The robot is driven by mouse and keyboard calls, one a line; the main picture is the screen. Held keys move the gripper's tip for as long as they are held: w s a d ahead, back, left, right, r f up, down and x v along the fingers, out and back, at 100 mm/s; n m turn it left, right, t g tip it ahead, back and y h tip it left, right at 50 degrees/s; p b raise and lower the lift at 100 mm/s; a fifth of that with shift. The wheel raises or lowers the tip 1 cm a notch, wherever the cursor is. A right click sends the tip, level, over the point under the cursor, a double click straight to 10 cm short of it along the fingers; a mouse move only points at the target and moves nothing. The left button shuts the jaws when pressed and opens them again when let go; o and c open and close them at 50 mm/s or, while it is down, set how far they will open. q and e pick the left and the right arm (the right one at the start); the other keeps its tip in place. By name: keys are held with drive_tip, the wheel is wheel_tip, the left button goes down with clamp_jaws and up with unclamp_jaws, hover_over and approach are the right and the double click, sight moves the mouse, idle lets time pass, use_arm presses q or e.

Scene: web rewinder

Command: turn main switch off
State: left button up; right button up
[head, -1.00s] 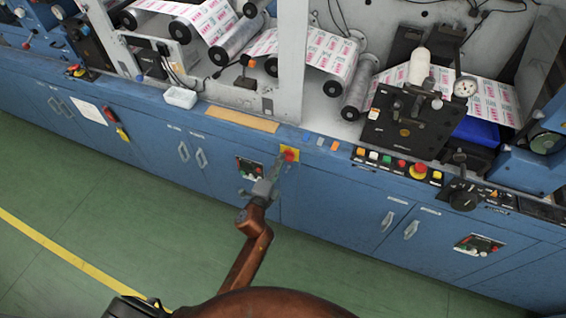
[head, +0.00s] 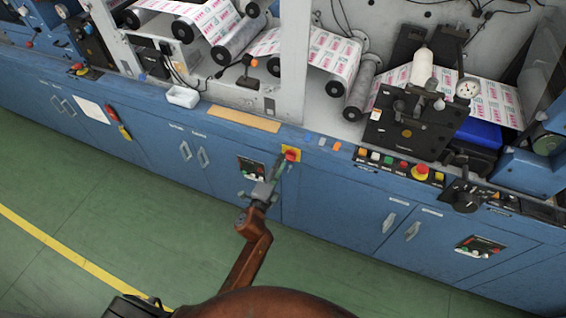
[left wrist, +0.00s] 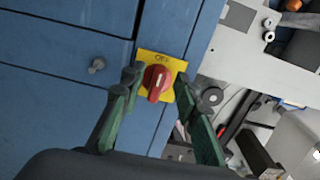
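The main switch is a red knob (head: 291,155) on a yellow plate (head: 291,150) at the upper edge of the blue cabinet front. In the left wrist view the red knob (left wrist: 156,83) sits on the yellow plate (left wrist: 174,66), with "OFF" printed above it. My left gripper (head: 280,166) is just below the knob in the head view. In the left wrist view its fingers (left wrist: 156,82) are apart, one on each side of the knob, with gaps visible. My right gripper is out of view.
A small button panel (head: 251,168) lies left of my gripper on the cabinet. A row of coloured buttons and a red emergency stop (head: 420,171) lie to the right. A white upright post (head: 293,80) stands behind. The green floor (head: 100,215) in front is clear.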

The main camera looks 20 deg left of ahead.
use_arm(q)
drive_tip(key=s, duration=1)
drive_tip(key=shift+s+a, duration=0.2)
drive_tip(key=shift+s, duration=0.2)
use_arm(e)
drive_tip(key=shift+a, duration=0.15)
use_arm(q)
drive_tip(key=shift+f, duration=0.1)
